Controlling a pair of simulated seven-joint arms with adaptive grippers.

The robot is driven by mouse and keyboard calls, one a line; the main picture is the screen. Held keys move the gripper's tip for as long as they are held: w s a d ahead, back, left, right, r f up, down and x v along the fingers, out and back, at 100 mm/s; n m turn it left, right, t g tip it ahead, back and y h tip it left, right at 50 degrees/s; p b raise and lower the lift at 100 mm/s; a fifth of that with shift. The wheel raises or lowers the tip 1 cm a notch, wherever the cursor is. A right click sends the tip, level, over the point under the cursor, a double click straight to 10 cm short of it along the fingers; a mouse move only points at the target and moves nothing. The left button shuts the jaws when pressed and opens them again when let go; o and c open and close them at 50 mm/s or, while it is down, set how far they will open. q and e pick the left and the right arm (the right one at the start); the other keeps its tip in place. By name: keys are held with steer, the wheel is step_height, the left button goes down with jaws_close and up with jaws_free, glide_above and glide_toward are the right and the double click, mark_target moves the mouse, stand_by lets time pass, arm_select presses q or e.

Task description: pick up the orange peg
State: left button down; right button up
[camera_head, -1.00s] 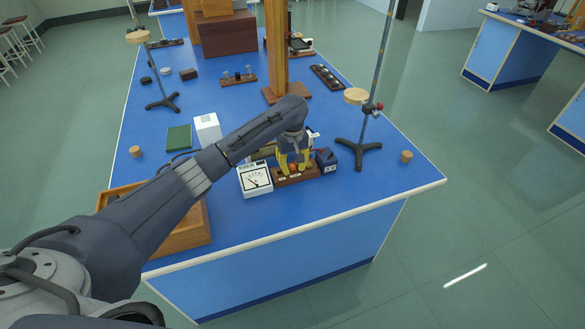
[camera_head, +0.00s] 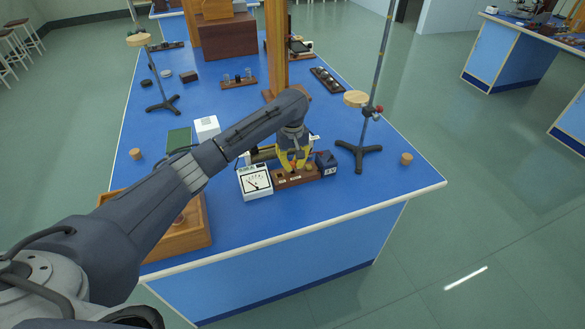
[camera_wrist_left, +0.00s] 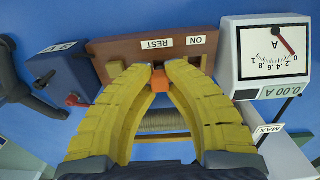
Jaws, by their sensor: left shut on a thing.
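The orange peg (camera_wrist_left: 160,81) is small and blocky in the left wrist view, between the yellow fingertips of my left gripper (camera_wrist_left: 162,68). In the head view the left gripper (camera_head: 294,167) points down at the dark wooden board (camera_head: 297,179), its tips shut on the peg. In the left wrist view the board (camera_wrist_left: 112,48) bears the labels REST and ON, and the peg is by the REST side. I cannot tell whether the peg still touches the board. My right gripper is not in view.
A white ammeter (camera_head: 255,182) stands left of the board, and a dark blue box (camera_head: 326,163) right of it. A wound coil (camera_wrist_left: 160,120) lies behind the fingers. A retort stand (camera_head: 359,148) rises to the right; a wooden tray (camera_head: 178,245) is front left.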

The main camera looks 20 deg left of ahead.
arm_select(q)
step_height(320, 180, up, 20)
steer(key=shift+r, duration=0.25)
stand_by(0.7)
steer(key=m, duration=0.5)
glide_toward(279, 171)
steer(key=s+d, duration=0.2)
steer(key=s, duration=0.1)
steer(key=shift+s+d+f, duration=0.1)
steer(key=shift+s+f, duration=0.15)
steer(key=shift+f, duration=0.15)
steer(key=m, duration=0.1)
steer(key=f+m, duration=0.1)
steer(key=shift+w+a+m, duration=0.1)
steer(key=shift+a+m, duration=0.2)
steer(key=shift+w+a+r+m, duration=0.1)
steer(key=shift+w+m, duration=0.15)
steer(key=shift+m, duration=0.7)
steer(key=shift+w+a+r+m, duration=0.1)
steer(key=shift+w+m, duration=0.1)
steer(key=shift+m, duration=0.8)
steer(key=shift+w+a+m, duration=0.1)
steer(key=shift+w+m, duration=0.15)
steer(key=shift+m, duration=0.7)
steer(key=shift+f, duration=3.15)
